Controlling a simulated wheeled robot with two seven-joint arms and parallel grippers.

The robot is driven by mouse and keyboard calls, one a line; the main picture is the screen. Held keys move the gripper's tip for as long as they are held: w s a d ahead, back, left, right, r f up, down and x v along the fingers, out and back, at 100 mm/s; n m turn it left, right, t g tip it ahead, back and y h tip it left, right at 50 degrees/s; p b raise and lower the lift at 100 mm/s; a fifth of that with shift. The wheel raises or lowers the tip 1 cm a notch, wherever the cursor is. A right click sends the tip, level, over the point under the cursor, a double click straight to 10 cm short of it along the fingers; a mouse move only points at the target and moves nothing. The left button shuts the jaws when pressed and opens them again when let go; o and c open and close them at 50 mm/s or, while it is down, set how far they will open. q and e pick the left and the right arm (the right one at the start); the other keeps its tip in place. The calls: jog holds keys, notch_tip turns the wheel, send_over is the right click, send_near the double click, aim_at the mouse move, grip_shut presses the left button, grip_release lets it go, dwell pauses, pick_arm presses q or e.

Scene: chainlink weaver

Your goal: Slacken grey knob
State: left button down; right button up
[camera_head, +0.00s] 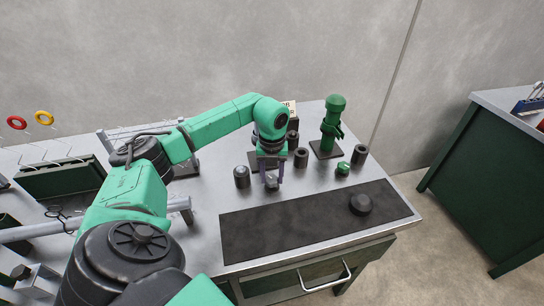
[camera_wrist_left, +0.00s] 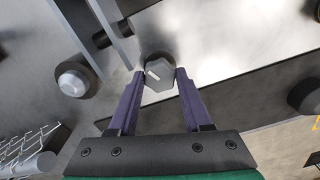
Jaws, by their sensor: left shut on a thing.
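The grey knob (camera_wrist_left: 158,70) is faceted, has a pale mark on its face, and sits on a dark round base. It shows small in the head view (camera_head: 271,183), below my left gripper (camera_head: 271,178). In the left wrist view, the two purple fingers of my left gripper (camera_wrist_left: 160,76) are on either side of the knob, their tips against its sides. The gripper is shut on it. My right gripper is not in view.
A dark cylinder with a light top (camera_head: 241,176) stands left of the gripper. To the right are a dark cylinder (camera_head: 301,157), a green knob (camera_head: 343,168) and a green post (camera_head: 331,120). A black mat (camera_head: 290,228) lies in front, bearing a black knob (camera_head: 360,204).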

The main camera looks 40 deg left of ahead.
aim_at(272, 178)
pick_arm(q)
jog(key=shift+c, duration=1.7)
grip_release()
jog(key=shift+w+a+r, duration=0.1)
jog(key=shift+w+r, duration=0.05)
jog(key=shift+r, duration=0.05)
jog(key=shift+f, duration=0.1)
notch_tip(272, 178, up, 15)
jog(key=shift+f+b, duration=0.15)
jog(key=shift+b, duration=0.2)
jog(key=shift+f, duration=0.1)
